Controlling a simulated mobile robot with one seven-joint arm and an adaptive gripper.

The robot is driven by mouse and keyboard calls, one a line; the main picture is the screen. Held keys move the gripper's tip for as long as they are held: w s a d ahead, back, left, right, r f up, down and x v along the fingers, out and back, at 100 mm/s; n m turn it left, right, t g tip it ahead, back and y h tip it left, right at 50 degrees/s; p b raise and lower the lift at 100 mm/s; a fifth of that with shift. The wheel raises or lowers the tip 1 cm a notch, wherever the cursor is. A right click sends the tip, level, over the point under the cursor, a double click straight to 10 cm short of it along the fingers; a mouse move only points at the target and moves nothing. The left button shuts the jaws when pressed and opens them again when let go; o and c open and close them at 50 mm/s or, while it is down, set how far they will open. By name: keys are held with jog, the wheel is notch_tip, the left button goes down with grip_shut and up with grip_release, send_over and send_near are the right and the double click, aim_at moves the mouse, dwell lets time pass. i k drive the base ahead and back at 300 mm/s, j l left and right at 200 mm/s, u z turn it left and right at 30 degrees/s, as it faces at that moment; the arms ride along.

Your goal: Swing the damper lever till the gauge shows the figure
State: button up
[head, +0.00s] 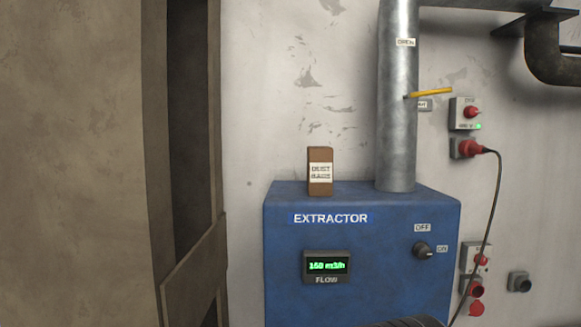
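The yellow damper lever (432,93) sticks out to the right from the grey metal duct (397,130), close to level with its outer end tilted slightly up. A label reading OPEN (405,42) is above it on the duct. A second small label (425,105) lies just under the lever, its text partly hidden. The flow gauge (327,266) on the blue extractor (285,250) shows green digits that look like 150 or 160 m3/h; the middle digit is hard to read.
A brown dust bags box (320,187) stands on the extractor, left of the duct. A black knob (422,250) has OFF and ON labels. Switches and red plugs (468,148) with a hanging cable are right of the duct. A tall brown structure (80,160) fills the left side.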

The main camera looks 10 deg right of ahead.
aim_at(441, 90)
jog(key=i+l, duration=0.1)
jog(key=l, duration=0.4)
jog(key=i+l, duration=0.1)
jog(key=l, duration=0.4)
jog(key=l+u, duration=0.1)
jog(key=l, duration=0.15)
jog(key=k+j, duration=0.25)
jog(key=i+l, duration=0.35)
jog(key=l, duration=0.05)
